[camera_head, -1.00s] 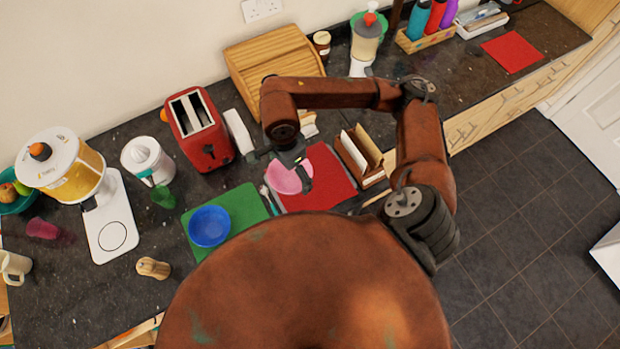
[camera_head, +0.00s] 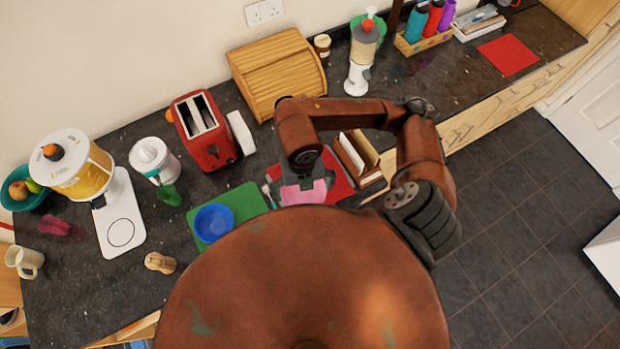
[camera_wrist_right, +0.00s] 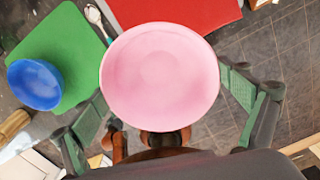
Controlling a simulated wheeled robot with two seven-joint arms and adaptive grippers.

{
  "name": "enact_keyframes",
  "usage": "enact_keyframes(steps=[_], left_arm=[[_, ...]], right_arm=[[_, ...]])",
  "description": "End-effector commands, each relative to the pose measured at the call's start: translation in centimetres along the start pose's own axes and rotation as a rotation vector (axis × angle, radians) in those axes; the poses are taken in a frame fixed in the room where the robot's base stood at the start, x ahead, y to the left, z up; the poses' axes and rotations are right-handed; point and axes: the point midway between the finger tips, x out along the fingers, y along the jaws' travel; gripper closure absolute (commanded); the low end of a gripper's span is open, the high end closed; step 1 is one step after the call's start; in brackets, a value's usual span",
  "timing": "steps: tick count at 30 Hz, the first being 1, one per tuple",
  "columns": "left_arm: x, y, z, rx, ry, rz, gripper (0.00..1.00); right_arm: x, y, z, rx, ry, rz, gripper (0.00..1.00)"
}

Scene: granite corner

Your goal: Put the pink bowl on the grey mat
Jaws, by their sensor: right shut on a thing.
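The pink bowl (camera_head: 304,192) is in my right gripper (camera_head: 304,181), partly hidden by my arm in the head view. In the right wrist view the bowl (camera_wrist_right: 160,75) fills the middle, open side facing the camera, with the fingers of my right gripper (camera_wrist_right: 165,100) at its two sides. It overlaps the near edge of a red mat (camera_head: 338,181) and seems raised above the counter. I cannot make out a grey mat in either view. My left gripper is not in view.
A blue bowl (camera_head: 213,222) stands on a green mat (camera_head: 247,200) to the left. A spoon (camera_wrist_right: 97,18) lies between the mats. A wooden holder (camera_head: 369,165) stands right of the red mat. The toaster (camera_head: 205,130) and bread box (camera_head: 277,75) stand behind. Another red mat (camera_head: 508,54) lies bare at far right.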

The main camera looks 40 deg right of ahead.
Motion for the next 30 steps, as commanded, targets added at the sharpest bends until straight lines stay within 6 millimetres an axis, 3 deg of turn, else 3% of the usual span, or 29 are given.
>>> enact_keyframes(steps=[7,19,24,30], left_arm=[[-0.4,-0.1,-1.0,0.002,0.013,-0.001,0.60],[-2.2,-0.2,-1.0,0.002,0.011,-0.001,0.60],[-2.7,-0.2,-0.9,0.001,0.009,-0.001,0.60],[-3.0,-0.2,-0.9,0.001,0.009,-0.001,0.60]], right_arm=[[0.1,-0.7,0.3,0.131,0.000,-0.001,0.38],[4.1,-5.8,7.5,0.133,0.002,-0.003,0.38],[7.1,-7.0,9.4,0.130,0.002,0.000,0.38],[8.7,-7.6,10.5,0.125,-0.001,0.002,0.38]])
